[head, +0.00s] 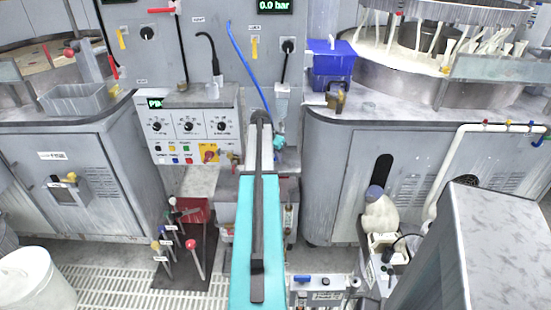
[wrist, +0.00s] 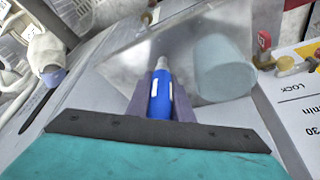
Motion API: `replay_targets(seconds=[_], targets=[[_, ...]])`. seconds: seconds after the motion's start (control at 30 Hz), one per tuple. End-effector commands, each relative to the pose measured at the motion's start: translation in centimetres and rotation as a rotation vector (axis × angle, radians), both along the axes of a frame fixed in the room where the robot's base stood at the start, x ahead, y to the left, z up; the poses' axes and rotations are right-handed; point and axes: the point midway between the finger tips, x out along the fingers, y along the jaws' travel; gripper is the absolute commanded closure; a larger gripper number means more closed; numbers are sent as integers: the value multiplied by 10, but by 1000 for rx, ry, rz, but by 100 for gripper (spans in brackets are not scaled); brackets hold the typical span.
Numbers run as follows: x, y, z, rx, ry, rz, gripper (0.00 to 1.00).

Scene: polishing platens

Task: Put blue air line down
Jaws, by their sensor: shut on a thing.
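The blue air line (head: 243,62) hangs as a thin curved hose in the head view, running from the upper grey panel down to the end of my arm. In the wrist view its blue end piece (wrist: 161,98), with white marks and a grey tip, sits between the two fingers of my gripper (wrist: 160,88). The gripper is shut on this piece. The tip points away from me toward a pale, blurred grey surface. In the head view the fingers are too small and covered to make out.
A control box (head: 190,127) with knobs stands left of my arm. In the wrist view a pale cyan cylinder (wrist: 222,68) is close right of the fingers.

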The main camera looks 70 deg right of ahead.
Motion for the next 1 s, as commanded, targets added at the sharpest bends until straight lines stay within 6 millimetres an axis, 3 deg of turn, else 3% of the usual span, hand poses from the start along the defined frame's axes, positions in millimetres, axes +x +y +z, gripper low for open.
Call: replay_targets(seconds=[0.57, 1.0], targets=[[1, 2, 7, -1, -1, 0, 72], [6, 23, 57, -1, -1, 0, 72]])
